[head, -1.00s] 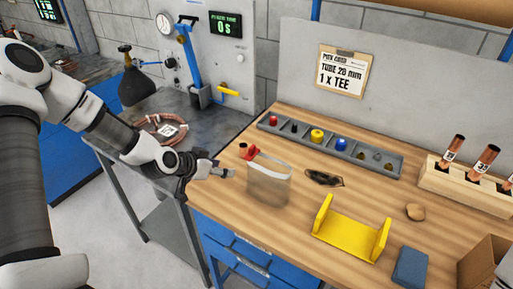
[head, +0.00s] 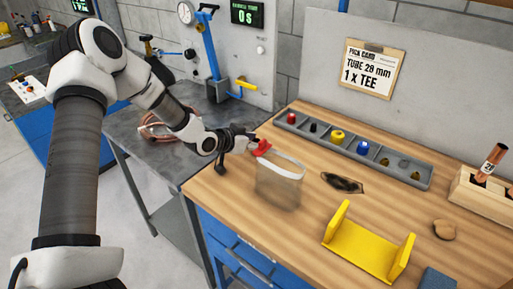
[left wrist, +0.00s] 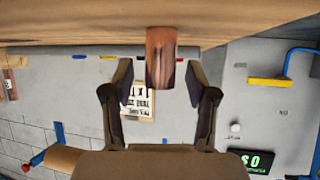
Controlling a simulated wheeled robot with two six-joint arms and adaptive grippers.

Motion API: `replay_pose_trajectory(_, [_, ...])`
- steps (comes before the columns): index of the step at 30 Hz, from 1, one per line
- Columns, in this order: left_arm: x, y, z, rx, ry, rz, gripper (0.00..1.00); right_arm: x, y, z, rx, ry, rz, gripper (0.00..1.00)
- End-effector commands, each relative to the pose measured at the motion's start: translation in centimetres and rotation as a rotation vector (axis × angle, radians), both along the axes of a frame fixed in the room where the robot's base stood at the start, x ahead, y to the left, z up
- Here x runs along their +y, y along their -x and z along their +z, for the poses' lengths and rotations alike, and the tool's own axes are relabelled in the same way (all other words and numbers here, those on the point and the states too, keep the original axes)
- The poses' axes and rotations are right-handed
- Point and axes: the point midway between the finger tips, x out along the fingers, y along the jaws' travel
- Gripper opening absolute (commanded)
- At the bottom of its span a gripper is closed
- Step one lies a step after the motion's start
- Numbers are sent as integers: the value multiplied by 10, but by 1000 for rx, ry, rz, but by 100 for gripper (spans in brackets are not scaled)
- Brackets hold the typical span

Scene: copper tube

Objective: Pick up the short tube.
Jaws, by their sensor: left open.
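A copper-brown short tube (left wrist: 161,58) stands out in the left wrist view between the two fingers of my left gripper (left wrist: 160,85). The fingers are open, one on each side of it; I cannot tell whether either touches it. In the head view my left gripper (head: 238,147) is at the bench's left end, beside a red piece (head: 261,148) at the top of a clear container (head: 279,185). The tube is not clearly visible there, apparently hidden by the gripper. My right gripper is not in view.
The wooden bench (head: 300,235) holds a grey parts tray (head: 400,172), dark glasses (head: 343,184), a yellow cradle (head: 365,250) and a wooden rack (head: 480,195) with a copper tube. A grey metal table (head: 130,125) stands to the left.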

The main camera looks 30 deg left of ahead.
Motion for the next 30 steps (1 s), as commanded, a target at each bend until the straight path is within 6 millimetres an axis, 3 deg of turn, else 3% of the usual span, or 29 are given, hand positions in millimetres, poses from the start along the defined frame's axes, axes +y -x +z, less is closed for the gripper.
replay_pose_trajectory(2, [0,0,0,0,0,0,54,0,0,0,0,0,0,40])
replay_pose_trajectory(6, [0,0,0,0,0,0,5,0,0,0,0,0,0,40])
replay_pose_trajectory(7, [0,0,0,0,0,0,0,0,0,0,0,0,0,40])
replay_pose_trajectory(20, [0,0,7,1,-1,1,0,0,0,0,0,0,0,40])
replay_pose_trajectory(23, [0,0,23,-2,0,1,0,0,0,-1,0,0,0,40])
replay_pose_trajectory(30, [0,0,81,-5,1,1,0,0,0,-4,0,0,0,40])
